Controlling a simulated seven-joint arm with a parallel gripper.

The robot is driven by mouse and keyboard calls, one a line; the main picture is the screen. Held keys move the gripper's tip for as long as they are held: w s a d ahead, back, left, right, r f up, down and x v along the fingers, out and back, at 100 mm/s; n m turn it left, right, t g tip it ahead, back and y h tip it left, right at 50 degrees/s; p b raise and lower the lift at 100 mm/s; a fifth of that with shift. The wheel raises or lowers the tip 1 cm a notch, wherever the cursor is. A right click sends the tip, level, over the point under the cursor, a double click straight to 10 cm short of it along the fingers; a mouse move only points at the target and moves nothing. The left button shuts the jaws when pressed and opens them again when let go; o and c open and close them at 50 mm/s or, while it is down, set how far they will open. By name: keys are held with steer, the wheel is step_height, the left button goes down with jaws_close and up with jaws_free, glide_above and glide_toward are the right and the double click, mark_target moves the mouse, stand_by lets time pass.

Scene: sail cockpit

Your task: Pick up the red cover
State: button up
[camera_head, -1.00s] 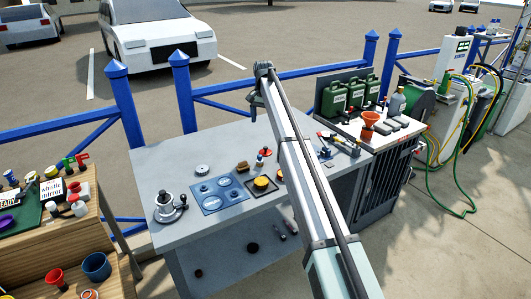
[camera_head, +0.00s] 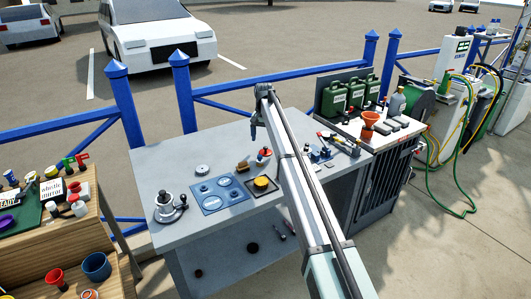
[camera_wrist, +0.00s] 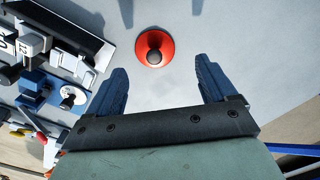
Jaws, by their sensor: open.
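The red cover (camera_wrist: 155,47) is a round red disc with a dark knob at its centre, lying on the grey bench top. In the wrist view it shows at the top middle, beyond and between the fingertips, with clear bench around it. In the head view the red cover (camera_head: 264,153) sits just left of my arm. My gripper (camera_wrist: 160,80) is open and empty, its two dark blue fingers well apart above the bench. In the head view my gripper (camera_head: 253,131) is at the upper end of the arm, behind and above the cover.
A blue mat (camera_head: 219,194) with round pieces and a black tray with a yellow disc (camera_head: 261,184) lie left of my arm. A brown block (camera_head: 242,165) is close to the cover. A blue device (camera_head: 320,154) stands right of my arm.

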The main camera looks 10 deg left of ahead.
mark_target(266, 147)
steer(key=shift+s+d+f, duration=0.1)
steer(key=shift+d+f, duration=0.1)
steer(key=shift+f, duration=1.15)
steer(key=shift+d+f, duration=0.2)
steer(key=shift+f, duration=1.1)
steer(key=c, duration=1)
steer(key=shift+r, duration=0.1)
step_height(266, 147, up, 9)
steer(key=shift+f, duration=0.1)
steer(key=s+d, duration=1.1)
steer(key=s, duration=0.4)
